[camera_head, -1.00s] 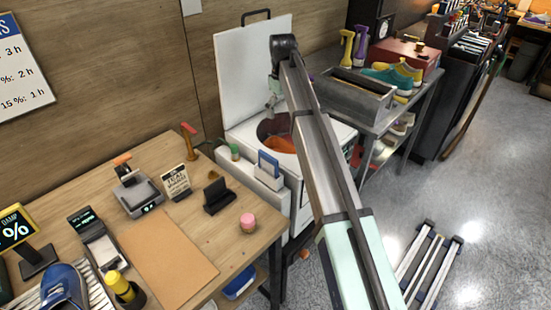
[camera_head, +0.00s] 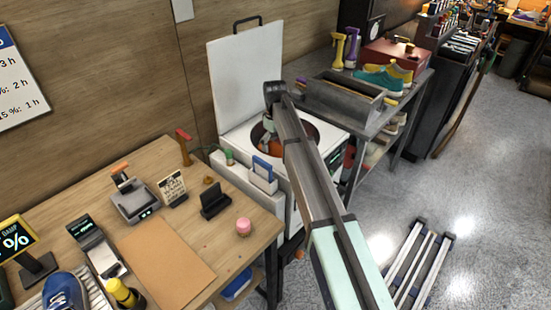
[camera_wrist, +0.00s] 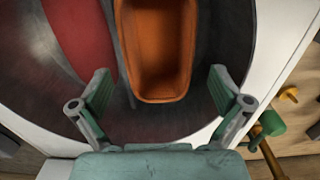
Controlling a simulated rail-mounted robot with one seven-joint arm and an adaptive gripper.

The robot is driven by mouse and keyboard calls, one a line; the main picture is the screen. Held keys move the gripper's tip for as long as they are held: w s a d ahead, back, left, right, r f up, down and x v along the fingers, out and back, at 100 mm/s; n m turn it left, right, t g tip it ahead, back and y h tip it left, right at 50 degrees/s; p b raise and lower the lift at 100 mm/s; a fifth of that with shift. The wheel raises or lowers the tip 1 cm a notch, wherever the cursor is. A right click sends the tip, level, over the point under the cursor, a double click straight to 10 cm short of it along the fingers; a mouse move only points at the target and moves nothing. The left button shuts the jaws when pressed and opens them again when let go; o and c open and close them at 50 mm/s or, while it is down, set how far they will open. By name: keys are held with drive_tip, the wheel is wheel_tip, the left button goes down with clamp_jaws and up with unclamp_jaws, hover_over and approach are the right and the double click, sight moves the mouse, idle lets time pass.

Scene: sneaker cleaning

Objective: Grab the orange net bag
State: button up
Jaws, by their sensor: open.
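The orange net bag (camera_wrist: 155,50) lies in the dark drum of the open-topped white washer (camera_head: 240,135). In the wrist view it looks like a long orange pouch with a rounded near end. A small part of the bag shows in the head view (camera_head: 270,146), mostly hidden by my arm. My gripper (camera_wrist: 159,85) is open and empty, lowered at the drum opening. The bag's near end appears between the two fingertips, with a gap on each side. I cannot tell how far below the fingertips it lies.
A red surface (camera_wrist: 75,30) shows inside the drum, left of the bag. The washer's raised white lid (camera_head: 247,75) stands behind the opening. A wooden table (camera_head: 235,215) with several small items is at the left; a grey open bin (camera_head: 345,100) stands on the right bench.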

sight(275, 152)
drive_tip(key=shift+d+f+p, duration=0.1)
drive_tip(key=shift+f+p, duration=0.75)
drive_tip(key=shift+f, duration=1.5)
drive_tip(key=c, duration=1)
